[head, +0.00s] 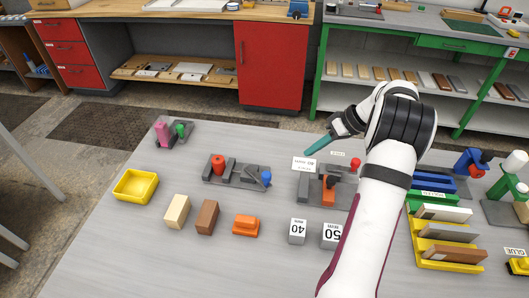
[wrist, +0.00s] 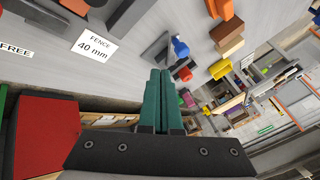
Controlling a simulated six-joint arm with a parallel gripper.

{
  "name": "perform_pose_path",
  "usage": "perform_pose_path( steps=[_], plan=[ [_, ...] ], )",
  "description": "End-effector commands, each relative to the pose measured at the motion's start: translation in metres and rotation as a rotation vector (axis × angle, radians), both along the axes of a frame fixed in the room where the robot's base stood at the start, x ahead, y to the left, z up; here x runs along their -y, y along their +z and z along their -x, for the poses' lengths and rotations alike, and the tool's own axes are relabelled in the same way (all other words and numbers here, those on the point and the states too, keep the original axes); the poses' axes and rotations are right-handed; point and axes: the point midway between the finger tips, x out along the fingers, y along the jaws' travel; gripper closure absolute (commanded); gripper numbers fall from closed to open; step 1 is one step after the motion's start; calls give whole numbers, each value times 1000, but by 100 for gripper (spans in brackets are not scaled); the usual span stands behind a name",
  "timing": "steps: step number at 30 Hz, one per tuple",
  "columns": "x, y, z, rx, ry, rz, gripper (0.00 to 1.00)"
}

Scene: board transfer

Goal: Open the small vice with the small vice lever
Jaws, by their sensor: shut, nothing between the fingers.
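No label I can read names the small vice. A grey fixture with upright jaw-like blocks (head: 233,172) stands mid-table, with a red cylinder (head: 217,162) at its left and a blue-knobbed lever (head: 266,177) at its right. The blue knob (wrist: 180,47) also shows in the wrist view. Another grey fixture (head: 309,187) to its right carries an orange block (head: 328,196) and a red knob (head: 355,163). My gripper (head: 308,152) has long teal fingers, shut and empty, above the table behind these fixtures. Its fingers (wrist: 160,75) fill the middle of the wrist view.
A pink-and-green fixture (head: 175,133) and a yellow tray (head: 136,186) are at left. Wooden blocks (head: 177,211), an orange block (head: 246,225) and number blocks (head: 297,231) line the front. A "FENCE 40 mm" card (wrist: 97,42) lies near the orange-block fixture.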

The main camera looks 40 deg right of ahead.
Motion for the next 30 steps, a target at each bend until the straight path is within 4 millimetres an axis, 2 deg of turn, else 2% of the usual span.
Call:
perform_pose_path(
  steps=[3,14,17,28,30],
  plan=[
    [12,-7,3,23,5,9,100],
    [9,-11,1,22,8,9,100],
    [2,-23,-6,21,9,7,100],
    [-32,-88,-41,19,9,8,100],
    [-44,-86,-43,22,9,9,100]
  ],
)
